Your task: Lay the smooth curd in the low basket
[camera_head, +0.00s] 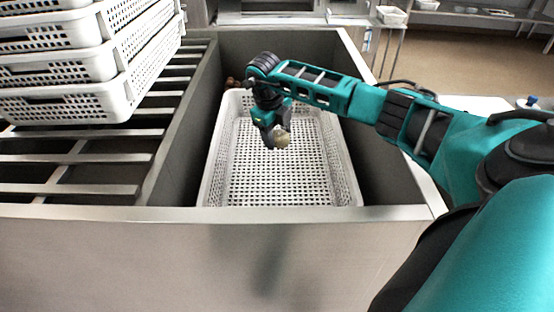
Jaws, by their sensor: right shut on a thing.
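A white perforated basket (240,185) lies low inside the grey metal trough. My right gripper (276,140) reaches in from the right and points down over the back middle of this basket. It is shut on a small, rounded, pale beige curd (283,139), which shows at the fingertips. The curd appears to be above the basket floor; the exact height is hard to tell. The fingers partly hide the curd, and its surface is too small to judge closely. My left gripper is not in view.
Stacked white perforated baskets (60,105) stand on a slatted metal rack (80,158) at the left. Small brown lumps (233,82) lie behind the low basket. The trough's front wall (200,245) and side walls enclose the basket closely. The basket's visible floor is clear.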

